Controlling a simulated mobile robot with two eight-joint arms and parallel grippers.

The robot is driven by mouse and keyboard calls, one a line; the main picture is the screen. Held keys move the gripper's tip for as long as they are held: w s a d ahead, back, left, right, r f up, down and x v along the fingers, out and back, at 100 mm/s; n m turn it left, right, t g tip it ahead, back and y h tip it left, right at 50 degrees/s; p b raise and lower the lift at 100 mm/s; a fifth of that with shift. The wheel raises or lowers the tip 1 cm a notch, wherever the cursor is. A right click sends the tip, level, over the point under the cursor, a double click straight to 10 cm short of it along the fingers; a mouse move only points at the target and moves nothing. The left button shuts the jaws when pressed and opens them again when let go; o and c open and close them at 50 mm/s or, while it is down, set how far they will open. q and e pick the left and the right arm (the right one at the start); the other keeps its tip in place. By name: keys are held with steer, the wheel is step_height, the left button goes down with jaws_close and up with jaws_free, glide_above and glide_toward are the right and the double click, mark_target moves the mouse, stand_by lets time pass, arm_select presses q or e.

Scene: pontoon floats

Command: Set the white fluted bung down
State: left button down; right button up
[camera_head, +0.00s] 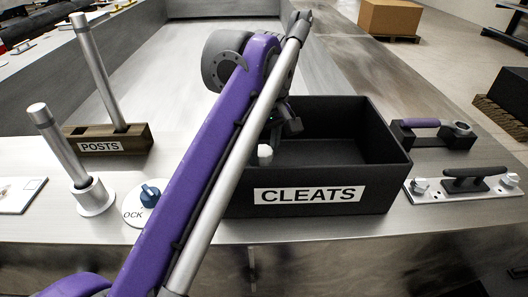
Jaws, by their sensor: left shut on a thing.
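The white fluted bung (264,154) shows as a small white shape just below the fingers of my left gripper (270,136). My left gripper is shut on it and holds it over the left part of the black bin labelled CLEATS (385,185). The purple forearm and a grey rod hide the bin's left side and part of the gripper. I cannot tell whether the bung touches the bin. A blue fluted bung (150,193) sits on a white round disc (135,215) to the left. My right gripper is not in view.
A wooden block labelled POSTS (138,140) holds a metal post (96,70). Another post (55,145) stands in a white collar (95,198).

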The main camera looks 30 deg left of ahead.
mark_target(268, 154)
arm_select(q)
steer(key=shift+c, duration=1.4)
jaws_free()
steer(key=shift+f, duration=0.1)
step_height(268, 154, up, 12)
steer(key=d+p, duration=0.1)
steer(key=p, duration=0.2)
steer(key=shift+s+d+p, duration=0.15)
steer(key=shift+s+p, duration=0.1)
steer(key=shift+p, duration=0.1)
